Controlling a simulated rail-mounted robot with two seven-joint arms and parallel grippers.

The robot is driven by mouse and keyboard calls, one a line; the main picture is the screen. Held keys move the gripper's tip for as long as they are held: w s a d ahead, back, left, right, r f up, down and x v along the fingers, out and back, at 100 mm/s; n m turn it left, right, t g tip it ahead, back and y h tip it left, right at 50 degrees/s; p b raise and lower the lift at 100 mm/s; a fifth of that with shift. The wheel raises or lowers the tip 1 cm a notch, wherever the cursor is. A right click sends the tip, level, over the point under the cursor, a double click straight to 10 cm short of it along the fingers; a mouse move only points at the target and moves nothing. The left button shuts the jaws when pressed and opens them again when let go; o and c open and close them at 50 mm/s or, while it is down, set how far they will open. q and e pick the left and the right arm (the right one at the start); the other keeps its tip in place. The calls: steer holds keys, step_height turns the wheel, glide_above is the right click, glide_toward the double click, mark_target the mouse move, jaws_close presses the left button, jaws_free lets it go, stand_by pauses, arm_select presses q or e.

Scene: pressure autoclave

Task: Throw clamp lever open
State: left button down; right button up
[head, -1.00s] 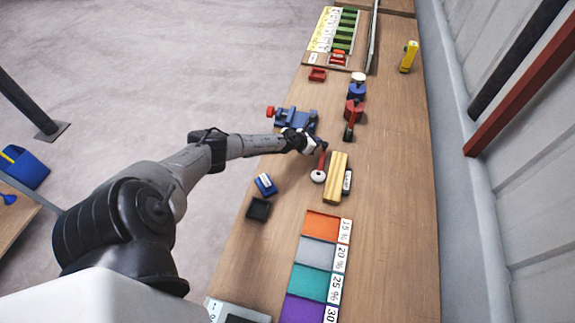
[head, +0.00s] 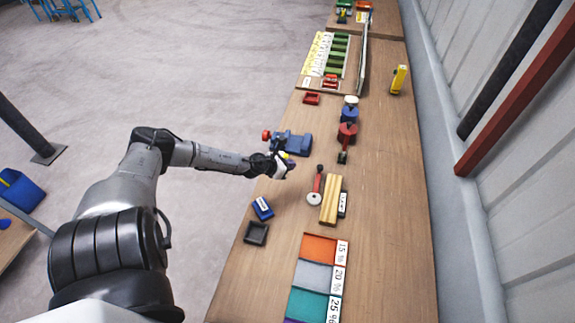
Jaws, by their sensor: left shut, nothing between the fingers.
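A red lever (head: 317,183) with a dark knob at its far end and a white round piece (head: 314,199) at its near end is on the wooden bench, left of a yellow ribbed block (head: 331,200). I cannot tell whether it is the clamp lever. My left gripper (head: 288,167) is shut and empty. In the picture it is left of the dark knob, with a gap between, and just in front of a blue vise-like device (head: 291,143). Small parts around the fingertips are hard to make out. My right gripper is out of view.
A blue and red device (head: 348,130) with a dark handle stands beyond the lever. A blue box (head: 262,208) and a dark tray (head: 256,233) lie near the left edge. Coloured trays (head: 319,249) lie in front.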

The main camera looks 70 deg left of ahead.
arm_select(q)
steer(key=shift+s+d+r, duration=0.1)
steer(key=shift+s+r, duration=0.25)
steer(key=shift+s, duration=0.1)
stand_by(0.6)
